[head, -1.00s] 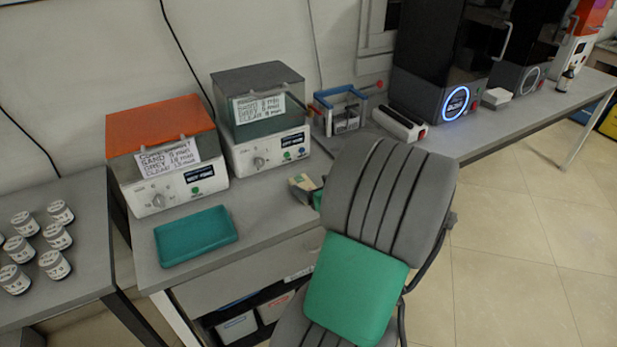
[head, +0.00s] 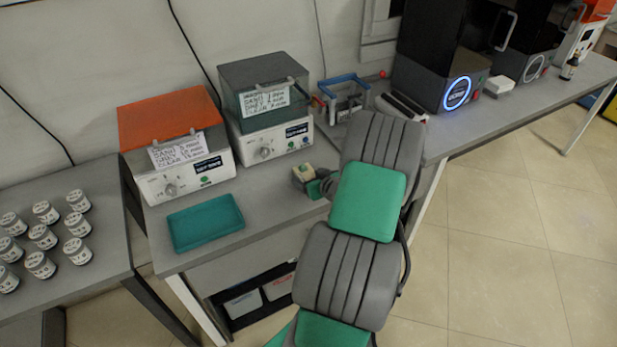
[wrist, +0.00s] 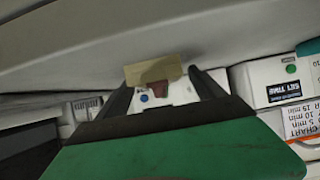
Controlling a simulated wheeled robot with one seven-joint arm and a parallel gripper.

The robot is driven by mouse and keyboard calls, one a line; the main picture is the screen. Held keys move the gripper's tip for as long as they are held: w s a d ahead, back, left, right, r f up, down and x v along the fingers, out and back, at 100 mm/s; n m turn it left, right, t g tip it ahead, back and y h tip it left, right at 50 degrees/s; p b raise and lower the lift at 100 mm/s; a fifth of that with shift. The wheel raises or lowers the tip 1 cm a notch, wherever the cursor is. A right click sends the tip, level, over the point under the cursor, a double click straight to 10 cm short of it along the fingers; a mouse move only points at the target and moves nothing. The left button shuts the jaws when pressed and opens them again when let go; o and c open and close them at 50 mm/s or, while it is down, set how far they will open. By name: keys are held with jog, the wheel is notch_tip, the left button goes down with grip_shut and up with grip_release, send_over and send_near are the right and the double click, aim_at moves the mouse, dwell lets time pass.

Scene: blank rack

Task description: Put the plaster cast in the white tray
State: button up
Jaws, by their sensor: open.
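A small pale block (head: 304,170), which looks like the plaster cast, is at the bench's front part, right of the teal tray. My gripper (head: 303,181) is right at it, partly hidden behind my arm. In the wrist view the block (wrist: 153,72), beige with a reddish-brown patch, lies between the tips of my open gripper (wrist: 160,82). I cannot tell whether either finger touches it. No white tray is clearly seen; whitish bins (head: 243,304) sit on the shelf under the bench.
A teal tray (head: 205,222) lies on the bench (head: 262,203). Behind are an orange-lidded machine (head: 178,150), a grey-lidded machine (head: 266,105) and a blue-handled rack (head: 345,95). Several labelled jars (head: 42,236) stand on the left table. Bare bench lies between tray and block.

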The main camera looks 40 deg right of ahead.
jog(key=shift+r, duration=0.1)
grip_shut()
dwell(0.7)
jog(key=shift+r, duration=0.15)
jog(key=shift+r, duration=0.25)
jog(key=r, duration=0.3)
jog(key=shift+s+a+b, duration=0.1)
jog(key=shift+s+b, duration=0.1)
jog(key=shift+b, duration=0.15)
jog(key=s+a+r, duration=0.8)
jog(key=s+r, duration=0.1)
jog(key=s, duration=0.1)
jog(key=shift+s+a+b, duration=0.3)
jog(key=shift+b, duration=0.05)
